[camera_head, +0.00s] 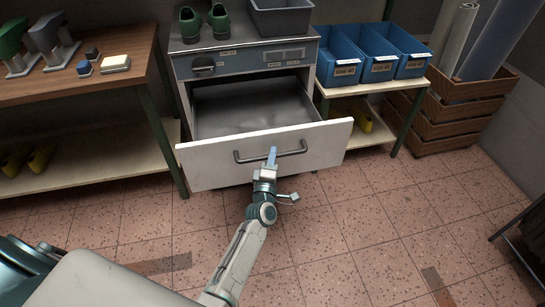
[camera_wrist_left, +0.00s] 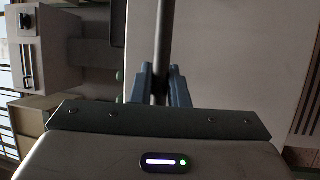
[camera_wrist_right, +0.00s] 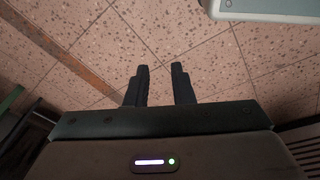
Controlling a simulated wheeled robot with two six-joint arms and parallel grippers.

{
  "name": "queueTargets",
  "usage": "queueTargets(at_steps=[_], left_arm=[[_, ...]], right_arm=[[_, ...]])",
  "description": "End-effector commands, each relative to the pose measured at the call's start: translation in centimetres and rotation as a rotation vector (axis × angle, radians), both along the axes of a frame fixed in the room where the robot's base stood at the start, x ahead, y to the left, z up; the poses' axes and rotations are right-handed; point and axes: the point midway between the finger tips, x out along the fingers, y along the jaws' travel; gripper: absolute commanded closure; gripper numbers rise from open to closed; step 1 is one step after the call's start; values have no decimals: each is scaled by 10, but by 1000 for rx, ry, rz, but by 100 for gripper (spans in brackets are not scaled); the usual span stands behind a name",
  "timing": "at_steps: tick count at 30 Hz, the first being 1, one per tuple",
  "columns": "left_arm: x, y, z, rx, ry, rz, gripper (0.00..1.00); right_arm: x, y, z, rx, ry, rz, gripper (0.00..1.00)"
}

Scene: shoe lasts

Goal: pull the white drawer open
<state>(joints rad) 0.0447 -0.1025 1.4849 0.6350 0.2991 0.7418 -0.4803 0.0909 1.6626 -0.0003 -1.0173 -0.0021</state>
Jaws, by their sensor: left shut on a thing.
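The white drawer (camera_head: 215,167) stands well out from its grey cabinet in the head view, and its grey inside looks empty. A dark bar handle (camera_head: 292,152) runs across its front. My left gripper (camera_head: 271,158) is at the middle of the handle. In the left wrist view its two fingers (camera_wrist_left: 160,85) are shut around the handle bar (camera_wrist_left: 164,40), with the pale drawer front (camera_wrist_left: 215,50) beyond. My right gripper (camera_wrist_right: 157,80) shows in the right wrist view, its fingers apart and empty above the tiled floor.
A wooden workbench (camera_head: 110,75) stands left of the cabinet. Blue bins (camera_head: 380,68) sit on a shelf to the right, beside a wooden crate (camera_head: 465,110). The tiled floor (camera_head: 400,215) before the drawer is clear.

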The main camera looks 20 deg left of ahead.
Motion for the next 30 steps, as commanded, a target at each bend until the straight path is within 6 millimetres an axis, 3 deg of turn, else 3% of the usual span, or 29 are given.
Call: queueTargets(at_steps=[6,7,10,21,24,30], left_arm=[[0,0,1,-1,-1,1,100],[0,0,1,-1,-1,1,84],[0,0,1,-1,-1,1,64],[-5,-1,-1,-2,-1,1,64],[-17,-3,-5,-2,0,1,64],[-56,-11,-14,-3,1,1,64]], right_arm=[[5,3,1,5,-7,-3,78],[5,3,1,5,-7,-3,78],[6,3,1,6,-8,-2,78],[2,1,-1,2,0,-2,78],[-1,0,0,-1,5,0,78],[16,2,35,-3,-31,7,78]])
